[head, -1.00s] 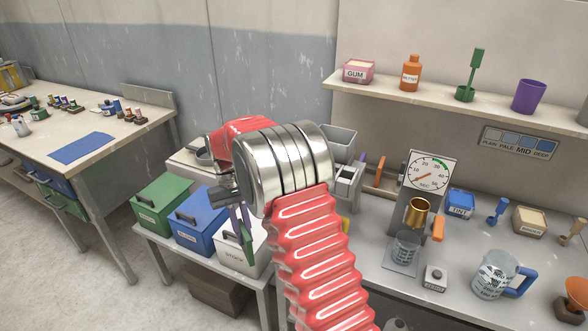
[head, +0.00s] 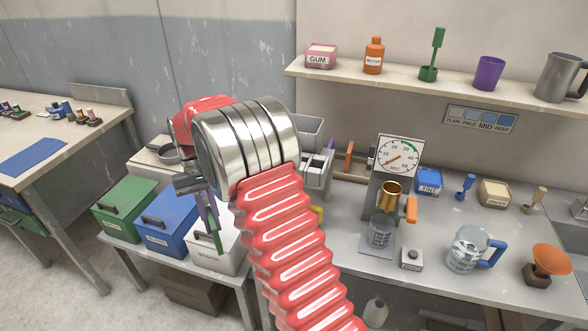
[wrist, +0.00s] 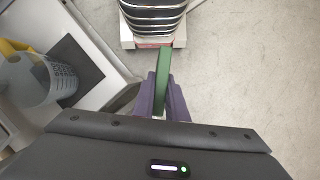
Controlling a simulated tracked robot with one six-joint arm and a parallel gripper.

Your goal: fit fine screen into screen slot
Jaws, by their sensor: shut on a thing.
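My gripper (head: 211,220) has purple fingers and is shut on a thin green piece (head: 217,240), held above or beside the white bin at the low bench. In the wrist view the green piece (wrist: 164,78) shows edge-on between the purple fingers (wrist: 163,100) and sticks out past their tips. It may be the fine screen; its face does not show. A grey block with openings (head: 318,165) stands on the bench behind my arm, partly hidden by it. I cannot tell whether it has the screen slot.
Green (head: 124,208), blue (head: 168,222) and white (head: 213,250) lidded bins stand on the low bench. A dial stand (head: 400,155) and a glass jug (head: 467,250) are on the right bench. A jug with a yellow handle (wrist: 40,80) is left in the wrist view.

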